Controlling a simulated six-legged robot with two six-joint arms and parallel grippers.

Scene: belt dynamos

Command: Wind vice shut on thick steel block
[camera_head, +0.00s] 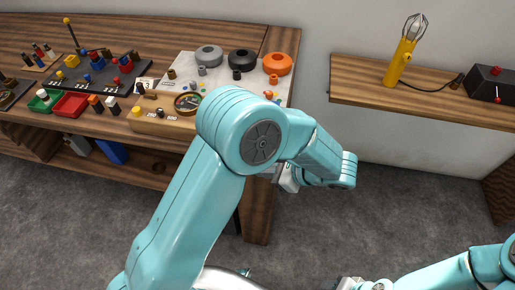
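I cannot make out a vice or a thick steel block in this view; my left arm covers the front right corner of the workbench (150,32). My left arm rises from the bottom across the middle and bends right. A pale grey part of my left gripper (289,179) shows below its wrist, by the bench's right end. Its fingers are mostly hidden, so I cannot tell what is between them. My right arm comes in low from the right. Its gripper (348,284) is cut by the bottom edge, and its opening cannot be seen.
The bench holds grey (209,56), black (242,61) and orange (278,64) round parts on a pale board, a wooden box with a dial (188,103), and green (44,99) and red (70,105) trays. A wall shelf (430,101) carries a yellow lamp (400,60) and black box (492,84).

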